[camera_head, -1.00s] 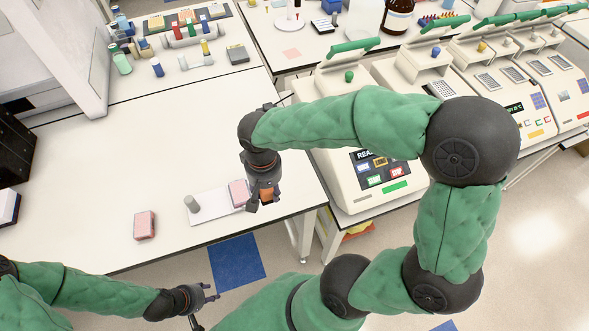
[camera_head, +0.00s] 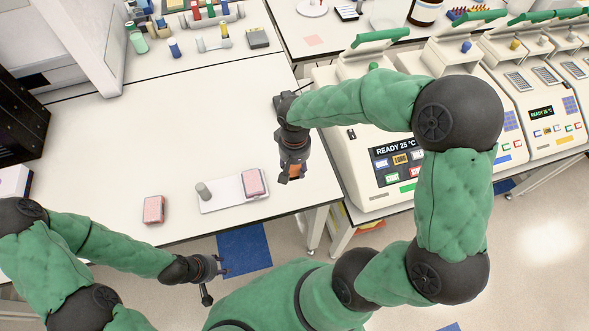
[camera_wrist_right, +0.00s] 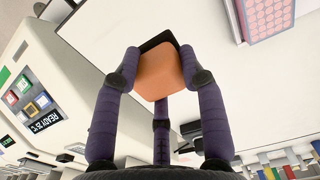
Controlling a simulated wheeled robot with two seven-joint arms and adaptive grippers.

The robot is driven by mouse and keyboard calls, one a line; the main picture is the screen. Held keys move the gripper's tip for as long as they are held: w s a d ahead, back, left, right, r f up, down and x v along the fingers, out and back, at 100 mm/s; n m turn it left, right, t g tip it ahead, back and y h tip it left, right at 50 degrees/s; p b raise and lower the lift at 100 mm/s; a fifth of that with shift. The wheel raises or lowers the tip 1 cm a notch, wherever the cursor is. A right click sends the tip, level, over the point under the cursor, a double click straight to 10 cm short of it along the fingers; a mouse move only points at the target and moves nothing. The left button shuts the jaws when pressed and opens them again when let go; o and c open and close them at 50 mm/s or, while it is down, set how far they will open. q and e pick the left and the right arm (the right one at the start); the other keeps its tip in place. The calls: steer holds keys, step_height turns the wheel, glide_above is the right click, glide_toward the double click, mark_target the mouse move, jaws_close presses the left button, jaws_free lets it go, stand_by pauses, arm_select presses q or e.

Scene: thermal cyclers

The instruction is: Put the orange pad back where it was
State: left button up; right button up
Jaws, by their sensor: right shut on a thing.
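The orange pad (camera_wrist_right: 158,72) is held between the fingers of my right gripper (camera_wrist_right: 160,75), which is shut on it. In the head view the orange pad (camera_head: 295,170) shows as a small orange patch at the tip of my right gripper (camera_head: 291,174), above the right part of the white table. My left gripper (camera_head: 222,267) hangs in front of the table's near edge, away from the pad; its fingers are too small to judge.
A white tray (camera_head: 228,199) near the table's front edge bears a grey cylinder (camera_head: 203,191) and a pink-topped block (camera_head: 253,183). Another pink-topped block (camera_head: 153,209) lies to its left. A thermal cycler (camera_head: 385,185) stands right of the table. The table's middle is clear.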

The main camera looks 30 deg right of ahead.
mark_target(295, 169)
steer(key=shift+w+d+f, duration=0.25)
steer(key=shift+w+f, duration=0.25)
steer(key=shift+f, duration=0.15)
steer(key=shift+w+d+f, duration=0.2)
steer(key=shift+w+f, duration=0.25)
steer(key=shift+f, duration=0.15)
steer(key=shift+w+d+f+b, duration=0.15)
steer(key=shift+f+b, duration=0.1)
steer(key=shift+f, duration=0.65)
steer(key=shift+w+f+b, duration=0.1)
steer(key=shift+f+b, duration=0.1)
steer(key=shift+f, duration=0.7)
steer(key=shift+f, duration=0.15)
steer(key=o, duration=1)
